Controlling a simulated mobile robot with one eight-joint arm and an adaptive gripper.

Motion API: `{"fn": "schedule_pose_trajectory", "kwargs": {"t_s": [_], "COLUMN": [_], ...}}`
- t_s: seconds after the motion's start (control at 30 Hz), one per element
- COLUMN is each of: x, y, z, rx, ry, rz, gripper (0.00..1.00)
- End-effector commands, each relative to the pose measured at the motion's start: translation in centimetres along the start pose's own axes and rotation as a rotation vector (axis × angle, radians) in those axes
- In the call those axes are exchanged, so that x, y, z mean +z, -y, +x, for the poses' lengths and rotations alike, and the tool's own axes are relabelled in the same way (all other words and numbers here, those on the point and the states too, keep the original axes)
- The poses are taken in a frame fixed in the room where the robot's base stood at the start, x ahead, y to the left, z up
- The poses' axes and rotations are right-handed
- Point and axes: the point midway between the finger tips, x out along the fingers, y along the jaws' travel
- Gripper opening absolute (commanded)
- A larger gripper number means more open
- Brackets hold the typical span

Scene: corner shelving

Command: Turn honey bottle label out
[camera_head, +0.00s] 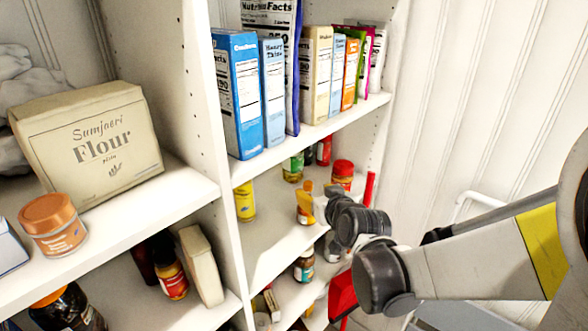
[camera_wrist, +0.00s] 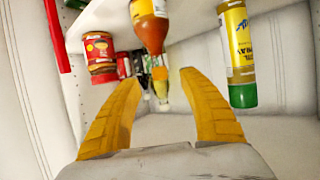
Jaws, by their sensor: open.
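The honey bottle, an amber-orange bottle (camera_wrist: 150,32), shows upside down at the top middle of the wrist view, its narrow end toward my gripper. Part of a pale label shows near the top edge; the rest of the bottle is cut off. My gripper (camera_wrist: 161,79) is open, with its two yellow fingers spread below the bottle in the picture and nothing held between them. In the head view my gripper (camera_head: 305,204) reaches into the middle shelf of the right bay.
A red-lidded jar (camera_wrist: 99,52) and a yellow bottle with a green cap (camera_wrist: 237,52) flank the honey bottle. Small bottles (camera_wrist: 160,82) stand behind. Boxes (camera_head: 237,95) line the shelf above. An upright divider (camera_head: 222,230) borders the bay at left.

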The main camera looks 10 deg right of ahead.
Motion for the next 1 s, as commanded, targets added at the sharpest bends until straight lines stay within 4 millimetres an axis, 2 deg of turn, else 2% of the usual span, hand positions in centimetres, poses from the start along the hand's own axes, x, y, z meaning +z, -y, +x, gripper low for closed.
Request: {"fn": "schedule_pose_trajectory", "kwargs": {"t_s": [0.1,0.33,0.5,0.73,0.77,0.9,1.0], "x": [0.1,0.1,0.0,0.0,0.0,0.0,0.0], "y": [0.0,0.0,0.0,0.0,0.0,0.0,0.0], "z": [2.4,5.4,6.1,6.2,6.2,6.1,6.1], "rx": [0.000,0.000,0.000,0.000,0.000,0.000,0.000], "ry": [0.000,0.001,0.001,0.001,0.001,0.001,0.001], "rz": [0.000,0.000,0.001,0.001,0.001,0.001,0.001], "gripper": [0.50,0.50,0.50,0.50,0.42,0.00,0.00]}}
